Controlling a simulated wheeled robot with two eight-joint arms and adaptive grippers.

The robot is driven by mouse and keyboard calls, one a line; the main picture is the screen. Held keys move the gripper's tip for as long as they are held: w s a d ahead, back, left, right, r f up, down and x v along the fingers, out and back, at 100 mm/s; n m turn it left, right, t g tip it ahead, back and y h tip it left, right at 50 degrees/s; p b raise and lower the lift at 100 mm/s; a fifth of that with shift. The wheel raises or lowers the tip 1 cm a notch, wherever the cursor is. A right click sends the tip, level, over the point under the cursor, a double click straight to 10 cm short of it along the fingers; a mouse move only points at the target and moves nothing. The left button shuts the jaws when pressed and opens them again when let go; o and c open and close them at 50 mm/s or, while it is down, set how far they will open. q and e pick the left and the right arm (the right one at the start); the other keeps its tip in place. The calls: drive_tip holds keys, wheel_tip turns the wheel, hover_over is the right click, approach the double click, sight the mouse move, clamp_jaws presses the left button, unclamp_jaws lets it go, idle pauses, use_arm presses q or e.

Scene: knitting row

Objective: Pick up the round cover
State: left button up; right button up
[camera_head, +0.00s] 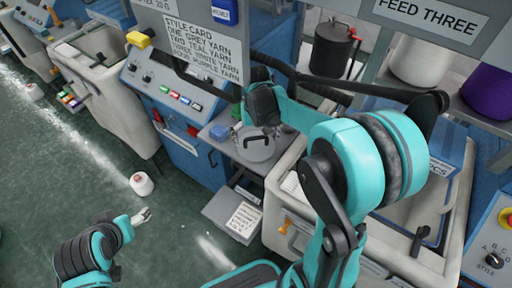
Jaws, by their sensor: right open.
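The round cover (254,152) looks like a grey disc on the grey ledge at the front of the blue machine, left of the white bin. My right gripper (266,132) points down right over the cover, open, and hides part of its top. Whether the fingers touch the cover I cannot tell. My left gripper (143,216) is low at the left, over the green floor, far from the cover. Its fingers are small and their opening is unclear.
A style card sign (202,45) hangs above the control panel (172,95). A white yarn cone (141,184) stands on the floor. A paper note (243,220) lies on a low grey step below the ledge. A dark pot (331,50) stands behind my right arm.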

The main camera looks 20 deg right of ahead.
sight(256, 137)
drive_tip(key=c, duration=1.6)
drive_tip(key=shift+o, duration=0.2)
drive_tip(key=shift+r, duration=0.1)
wheel_tip(256, 137, up, 10)
drive_tip(key=p, duration=0.4)
